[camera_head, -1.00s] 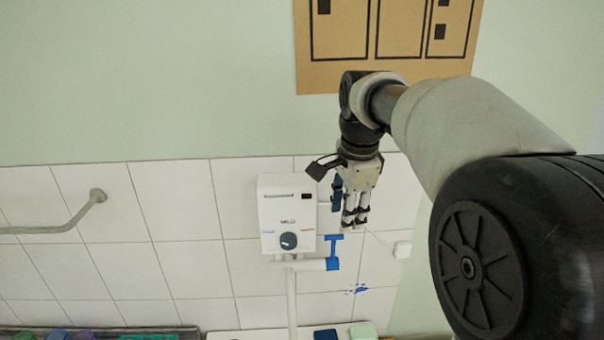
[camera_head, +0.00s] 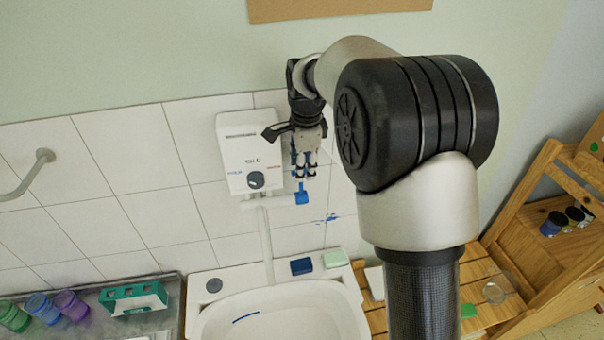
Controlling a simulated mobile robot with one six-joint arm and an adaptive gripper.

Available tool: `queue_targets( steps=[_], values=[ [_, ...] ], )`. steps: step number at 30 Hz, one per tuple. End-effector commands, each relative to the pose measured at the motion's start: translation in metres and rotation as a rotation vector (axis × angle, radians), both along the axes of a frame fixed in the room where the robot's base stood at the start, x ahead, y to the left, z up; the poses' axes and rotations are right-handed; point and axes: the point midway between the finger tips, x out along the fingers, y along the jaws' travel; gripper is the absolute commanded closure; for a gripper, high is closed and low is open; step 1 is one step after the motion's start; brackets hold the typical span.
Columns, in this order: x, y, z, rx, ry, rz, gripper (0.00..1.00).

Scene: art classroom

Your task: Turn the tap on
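The tap is a white pipe fitting with a blue end (camera_head: 301,198) and a blue handle, on the wall below the white water heater (camera_head: 236,160). Its handle is partly hidden by my gripper in the head view. My gripper (camera_head: 305,176) points downward just above the tap's blue end, at the right side of the heater. Its fingers seem close to the handle, but I cannot tell whether they touch it. The fingers are small and overlap the blue part, so their opening is unclear. The heater has a dark round knob (camera_head: 256,180).
A white sink (camera_head: 205,318) lies below the tap, with a blue sponge (camera_head: 302,266) and a pale green block (camera_head: 335,258) on its back rim. Paint jars (camera_head: 70,305) and a green box (camera_head: 133,298) stand left. A wooden shelf (camera_head: 530,215) stands right. A grab rail (camera_head: 30,178) is on the wall.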

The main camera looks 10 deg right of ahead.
Motion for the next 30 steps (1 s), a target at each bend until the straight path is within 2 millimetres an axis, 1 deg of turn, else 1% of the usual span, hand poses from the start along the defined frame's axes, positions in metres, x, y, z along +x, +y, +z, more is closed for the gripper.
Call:
queue_targets(
  steps=[1,6,10,18,30],
  values=[
    [0.001,0.0,-0.01,0.0,0.003,0.0,0.64],
    [0.005,0.0,-0.029,0.0,0.002,0.0,0.64],
    [0.007,0.0,-0.034,0.0,0.0,0.0,0.64],
    [0.007,0.0,-0.035,0.0,-0.001,0.0,0.64],
    [0.007,0.0,-0.035,0.0,-0.001,0.0,0.91]
  ],
)
